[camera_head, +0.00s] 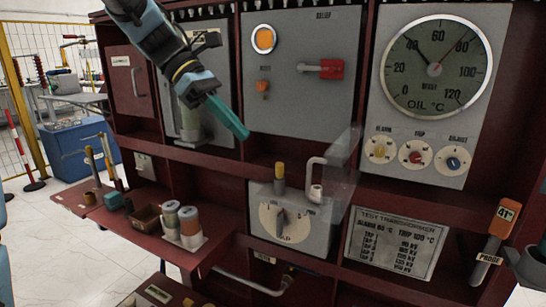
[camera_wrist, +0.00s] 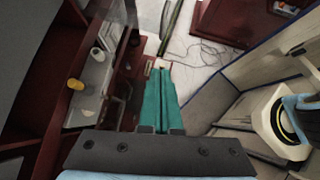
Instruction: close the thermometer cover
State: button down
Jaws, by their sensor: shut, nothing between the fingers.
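The round oil thermometer (camera_head: 437,66) is on a grey panel at the upper right in the head view, its dial facing me. A see-through pane (camera_head: 343,168), which looks like the thermometer cover, juts out below and left of the dial. Its edges are faint, and I cannot make out its hinge. My gripper (camera_head: 246,134) reaches in from the upper left, its teal fingers pointing down and right. It is left of the pane and apart from it. In the wrist view my gripper (camera_wrist: 160,68) has its fingers together with nothing between them.
A red-handled switch (camera_head: 328,69) is on the middle panel. A shelf with spools (camera_head: 190,222) is lower left. An orange-topped probe (camera_head: 498,232) is lower right.

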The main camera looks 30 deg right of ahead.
aim_at(331, 161)
jog(key=s+d+r+p+x, duration=0.1)
jog(key=r+p+x, duration=0.1)
jog(key=x, duration=1)
jog(key=shift+s+d+p, duration=0.15)
jog(key=shift+s+p, duration=0.15)
jog(key=shift+p, duration=0.4)
jog(key=shift+f, duration=0.15)
jog(key=shift+s, duration=0.15)
